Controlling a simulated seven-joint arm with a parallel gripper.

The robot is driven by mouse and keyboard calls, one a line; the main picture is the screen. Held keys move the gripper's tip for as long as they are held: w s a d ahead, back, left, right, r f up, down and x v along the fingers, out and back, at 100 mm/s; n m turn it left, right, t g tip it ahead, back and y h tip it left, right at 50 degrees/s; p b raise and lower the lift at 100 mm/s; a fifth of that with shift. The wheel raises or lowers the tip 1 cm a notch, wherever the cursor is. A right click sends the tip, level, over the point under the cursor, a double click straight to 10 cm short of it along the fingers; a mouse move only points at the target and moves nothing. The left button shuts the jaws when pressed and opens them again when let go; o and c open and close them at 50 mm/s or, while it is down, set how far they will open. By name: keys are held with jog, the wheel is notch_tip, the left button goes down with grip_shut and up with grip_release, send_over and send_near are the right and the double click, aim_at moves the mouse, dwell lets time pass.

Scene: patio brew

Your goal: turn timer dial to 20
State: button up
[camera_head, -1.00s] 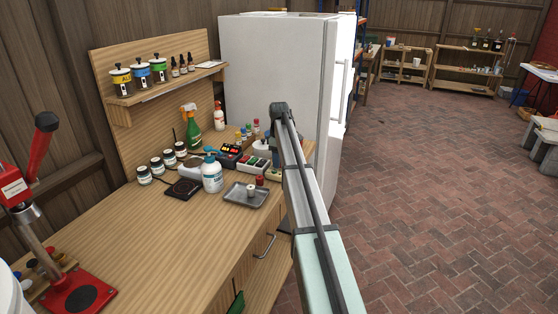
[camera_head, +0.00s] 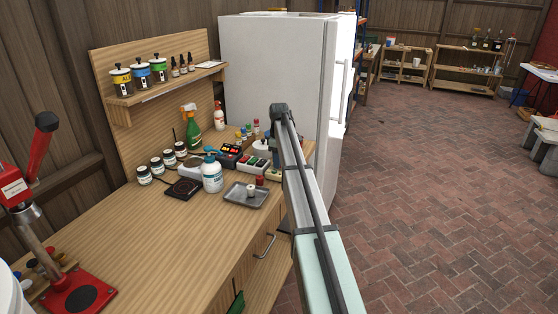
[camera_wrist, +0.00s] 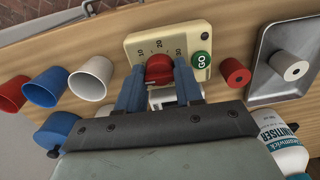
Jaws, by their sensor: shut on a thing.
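The timer (camera_wrist: 190,42) is a cream box with marks 10, 20 and 30 and a green GO button (camera_wrist: 201,60), seen in the wrist view. Its red dial (camera_wrist: 158,66) sits below the 20 mark. My gripper (camera_wrist: 159,84) is shut on the dial, one blue finger on each side. The fingers hide the lower part of the dial, and I cannot tell exactly where it points. In the head view my arm covers most of the gripper and timer area.
Red, blue and white cups (camera_wrist: 45,89) lie left of the timer in the wrist view. A fridge (camera_head: 275,70) stands behind.

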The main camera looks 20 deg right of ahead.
jog(key=shift+m, duration=0.3)
jog(key=m, duration=1.4)
jog(key=shift+m, duration=2.2)
jog(key=o, duration=0.8)
jog(key=shift+c, duration=0.2)
jog(key=shift+r, duration=0.15)
